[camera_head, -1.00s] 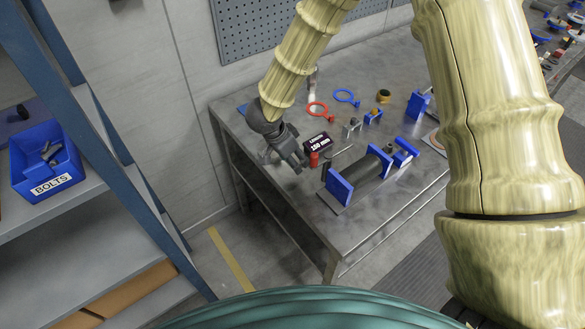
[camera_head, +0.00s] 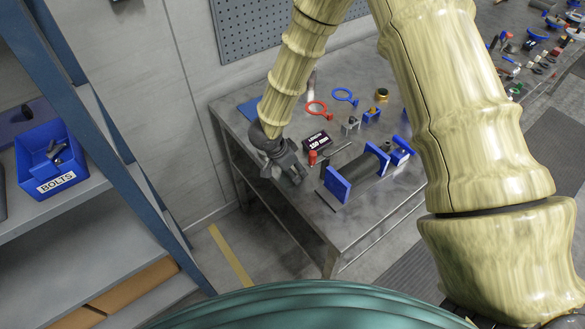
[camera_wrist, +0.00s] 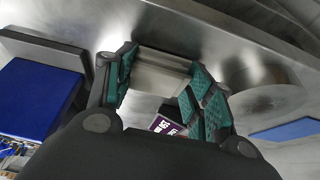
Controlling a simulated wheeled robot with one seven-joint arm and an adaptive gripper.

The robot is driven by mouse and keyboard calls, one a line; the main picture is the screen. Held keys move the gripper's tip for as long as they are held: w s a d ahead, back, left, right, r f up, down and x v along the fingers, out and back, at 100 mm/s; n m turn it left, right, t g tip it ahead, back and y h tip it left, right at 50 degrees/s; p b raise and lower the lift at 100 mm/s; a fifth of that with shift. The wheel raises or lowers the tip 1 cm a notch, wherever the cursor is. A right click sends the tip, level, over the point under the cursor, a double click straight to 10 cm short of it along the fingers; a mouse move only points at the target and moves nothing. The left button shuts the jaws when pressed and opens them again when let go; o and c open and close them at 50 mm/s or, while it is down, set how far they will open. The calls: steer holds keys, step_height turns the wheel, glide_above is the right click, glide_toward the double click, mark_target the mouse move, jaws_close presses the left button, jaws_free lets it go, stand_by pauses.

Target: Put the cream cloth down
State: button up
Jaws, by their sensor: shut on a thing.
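My gripper (camera_head: 288,170) is over the left front part of the metal workbench (camera_head: 325,238), beside the red piece and the black length sign. In the wrist view, my gripper (camera_wrist: 160,84) has its green-padded fingers around a pale, greyish-cream folded thing, the cream cloth (camera_wrist: 158,72). The fingers hide part of the cloth. In the head view I cannot make the cloth out clearly against the gripper. I cannot tell whether the cloth touches the bench top.
The black length sign (camera_head: 318,142) and red piece (camera_head: 312,158) stand close right of my gripper. A fixture with blue end plates (camera_head: 337,184) is farther right. A shelf with a blue bolts bin (camera_head: 50,165) stands left.

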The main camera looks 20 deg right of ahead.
steer(key=shift+s+f, duration=0.15)
steer(key=shift+f, duration=0.25)
steer(key=o, duration=1)
steer(key=shift+f, duration=0.1)
steer(key=shift+c, duration=0.2)
steer(key=shift+v, duration=0.8)
steer(key=b+v, duration=0.2)
steer(key=v, duration=0.9)
steer(key=shift+w+r, duration=0.2)
steer(key=shift+r, duration=0.05)
steer(key=shift+r, duration=0.1)
